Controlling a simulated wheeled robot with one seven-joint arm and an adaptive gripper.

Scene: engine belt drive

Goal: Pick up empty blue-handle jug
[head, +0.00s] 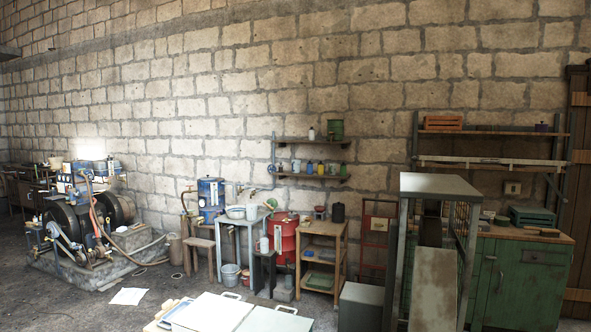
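I cannot make out a blue handle on any vessel at this distance. A white jug-like vessel (264,245) stands on a small dark stand left of the red drum. Another pale vessel (251,212) stands on the light blue table (229,225), beside a wide white basin (235,212). I cannot tell which is the task's jug or whether either is empty. My gripper is not in view.
A red drum (284,238) and a wooden shelf unit (321,262) stand right of the table. Buckets (231,274) sit on the floor below it. A wooden stool (200,245) and the engine (85,215) are left. Open floor lies front left.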

